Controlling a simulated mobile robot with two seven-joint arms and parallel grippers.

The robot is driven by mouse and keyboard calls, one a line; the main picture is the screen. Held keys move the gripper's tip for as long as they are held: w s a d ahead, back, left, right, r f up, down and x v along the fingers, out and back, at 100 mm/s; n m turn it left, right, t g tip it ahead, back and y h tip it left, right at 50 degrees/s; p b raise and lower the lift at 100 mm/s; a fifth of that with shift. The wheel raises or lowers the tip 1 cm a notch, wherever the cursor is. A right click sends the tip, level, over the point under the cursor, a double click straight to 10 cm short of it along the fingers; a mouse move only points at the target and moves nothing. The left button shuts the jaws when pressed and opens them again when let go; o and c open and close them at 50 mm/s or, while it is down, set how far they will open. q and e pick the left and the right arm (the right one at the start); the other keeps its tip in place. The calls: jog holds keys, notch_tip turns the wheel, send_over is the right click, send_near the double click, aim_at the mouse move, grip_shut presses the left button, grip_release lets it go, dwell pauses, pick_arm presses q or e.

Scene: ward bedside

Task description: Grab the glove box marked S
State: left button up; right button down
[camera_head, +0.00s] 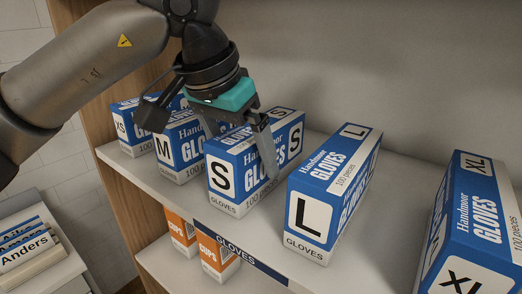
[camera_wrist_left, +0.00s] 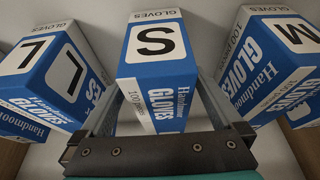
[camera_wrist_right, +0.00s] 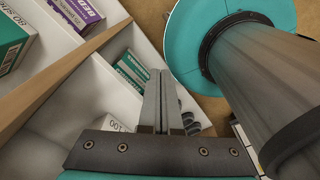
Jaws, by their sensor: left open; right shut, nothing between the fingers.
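The glove box marked S (camera_head: 231,171) is blue and white and stands upright on the shelf, between the M and L boxes. In the left wrist view the S box (camera_wrist_left: 156,50) is in the middle. My left gripper (camera_head: 243,148) is above it with the fingers pointing down. It is open, with one finger on each side of the S box. One finger runs down the side facing the L box; the other is partly hidden behind the box. I cannot tell whether they touch it. My right gripper (camera_wrist_right: 161,98) is shut and empty, away from the glove boxes.
The L box (camera_head: 323,205) stands close on the right, the M box (camera_head: 177,143) and XS box (camera_head: 124,126) on the left. The XL box (camera_head: 474,228) is far right. The shelf edge (camera_head: 240,247) runs in front; orange boxes (camera_head: 218,258) sit below.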

pick_arm(q)
jog(key=shift+w+d, duration=0.15)
jog(key=shift+w, duration=0.05)
jog(key=w+d, duration=0.1)
jog(key=w+d+p, duration=0.1)
jog(key=w, duration=0.1)
jog(key=shift+w+d, duration=0.25)
jog(key=shift+w, duration=0.05)
jog(key=shift+w+d+f, duration=0.15)
jog(key=shift+w+f, duration=0.2)
jog(key=shift+f, duration=0.25)
pick_arm(e)
jog(key=shift+w+a+r, duration=0.1)
jog(key=shift+w+r, duration=0.5)
jog(key=shift+r, duration=0.2)
pick_arm(q)
jog(key=c, duration=0.4)
jog(key=shift+r, duration=0.1)
grip_shut()
pick_arm(e)
jog(key=shift+s, duration=0.2)
